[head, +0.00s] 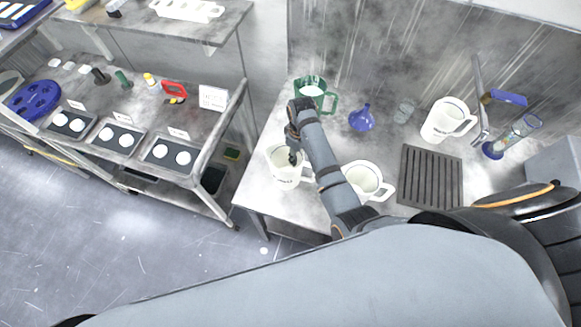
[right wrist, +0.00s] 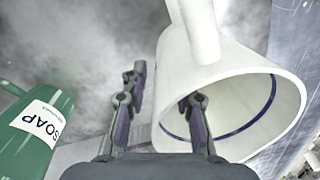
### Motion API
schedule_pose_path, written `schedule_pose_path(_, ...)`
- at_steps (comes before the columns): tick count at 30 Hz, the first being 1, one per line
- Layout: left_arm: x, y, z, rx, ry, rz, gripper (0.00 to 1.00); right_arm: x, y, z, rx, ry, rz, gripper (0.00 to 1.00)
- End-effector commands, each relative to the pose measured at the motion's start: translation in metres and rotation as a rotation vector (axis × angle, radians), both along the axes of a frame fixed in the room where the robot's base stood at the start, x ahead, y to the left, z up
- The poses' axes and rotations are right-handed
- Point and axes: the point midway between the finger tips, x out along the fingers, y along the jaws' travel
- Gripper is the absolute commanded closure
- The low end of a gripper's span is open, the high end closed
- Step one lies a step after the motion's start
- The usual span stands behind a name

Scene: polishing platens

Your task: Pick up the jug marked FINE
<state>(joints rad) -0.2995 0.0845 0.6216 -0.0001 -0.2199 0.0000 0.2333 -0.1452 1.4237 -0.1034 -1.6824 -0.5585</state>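A white jug (head: 284,178) stands on the grey bench, with small dark marking on its side that I cannot read. My right gripper (head: 293,157) is over its mouth; in the right wrist view the gripper (right wrist: 163,98) is open, one finger inside the white jug's mouth (right wrist: 235,110) and the other outside, with a gap to the wall. A second white jug (head: 362,178) stands to the right, partly behind my arm. A third white jug (head: 443,122) stands farther right. I cannot tell which is marked FINE. My left gripper is not in view.
A green jug (head: 326,103), labelled SOAP in the right wrist view (right wrist: 35,125), stands behind. A blue funnel (head: 362,119), small glasses (head: 404,112), a dark slatted rack (head: 430,177) and a tap (head: 481,100) share the bench. A cart with platens (head: 118,138) is left.

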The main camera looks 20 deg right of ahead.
Motion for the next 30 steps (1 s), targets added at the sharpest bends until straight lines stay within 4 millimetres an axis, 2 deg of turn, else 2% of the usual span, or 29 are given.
schedule_pose_path(5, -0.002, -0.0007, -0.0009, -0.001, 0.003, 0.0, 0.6, -0.0001, -0.0001, -0.0009, 0.0, 0.0, 0.0, 0.71)
schedule_pose_path(12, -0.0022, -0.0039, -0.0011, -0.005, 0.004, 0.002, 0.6, 0.0001, -0.0001, -0.0005, 0.0, 0.0, 0.0, 1.0)
schedule_pose_path(30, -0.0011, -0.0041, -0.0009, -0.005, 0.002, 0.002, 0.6, 0.0051, -0.0002, 0.0058, 0.0, -0.001, -0.001, 1.0)
